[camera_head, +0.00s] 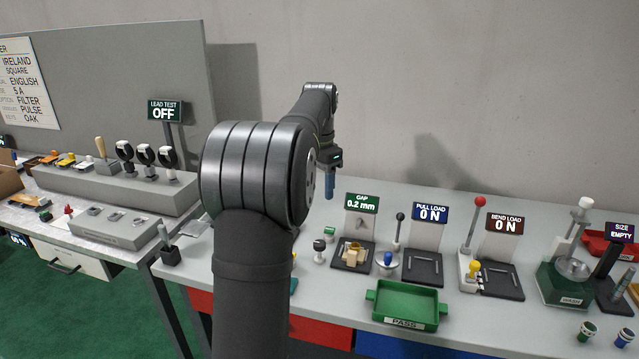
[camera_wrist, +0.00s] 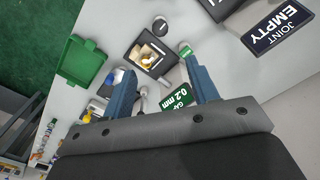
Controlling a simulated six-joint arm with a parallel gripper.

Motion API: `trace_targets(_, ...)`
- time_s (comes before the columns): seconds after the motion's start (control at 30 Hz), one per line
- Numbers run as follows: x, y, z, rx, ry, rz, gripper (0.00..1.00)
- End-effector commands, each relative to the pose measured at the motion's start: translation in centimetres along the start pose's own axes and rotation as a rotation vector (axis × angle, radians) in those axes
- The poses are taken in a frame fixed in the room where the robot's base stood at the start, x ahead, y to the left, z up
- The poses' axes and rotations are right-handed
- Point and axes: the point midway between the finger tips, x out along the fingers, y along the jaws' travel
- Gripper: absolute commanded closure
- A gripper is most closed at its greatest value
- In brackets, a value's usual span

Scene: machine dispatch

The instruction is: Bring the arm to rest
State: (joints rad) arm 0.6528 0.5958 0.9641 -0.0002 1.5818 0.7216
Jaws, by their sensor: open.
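My gripper (camera_head: 329,188) hangs in the air above the back part of the bench, to the left of the gap sign. Its blue fingers point down. In the wrist view the two blue fingers (camera_wrist: 158,72) stand apart, with nothing held between them. My dark arm reaches up and away across the middle of the head view and hides part of the bench behind it.
Below stand the gap station (camera_head: 353,255) with a brass-coloured part, the pull station (camera_head: 423,268), the bend station (camera_head: 497,282) and the green pass tray (camera_head: 405,324). A grey wall (camera_head: 430,90) rises behind. A joint sign (camera_wrist: 285,27) shows in the wrist view.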

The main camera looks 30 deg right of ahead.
Motion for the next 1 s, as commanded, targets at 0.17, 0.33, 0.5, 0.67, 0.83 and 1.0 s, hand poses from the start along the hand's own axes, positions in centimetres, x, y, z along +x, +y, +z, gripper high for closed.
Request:
trace_targets(0.17,-0.1,0.0,0.0,0.0,0.0,0.0,0.46)
trace_targets(0.33,-0.1,0.0,0.0,0.0,0.0,0.0,0.46)
trace_targets(0.5,-0.1,0.0,0.0,0.0,0.0,0.0,0.46)
trace_targets(0.67,0.8,0.0,0.0,0.0,0.0,0.0,0.46)
trace_targets(0.83,3.4,0.0,0.1,0.0,-0.002,0.002,0.46)
trace_targets(1.0,6.9,0.0,0.0,0.0,-0.003,0.002,0.46)
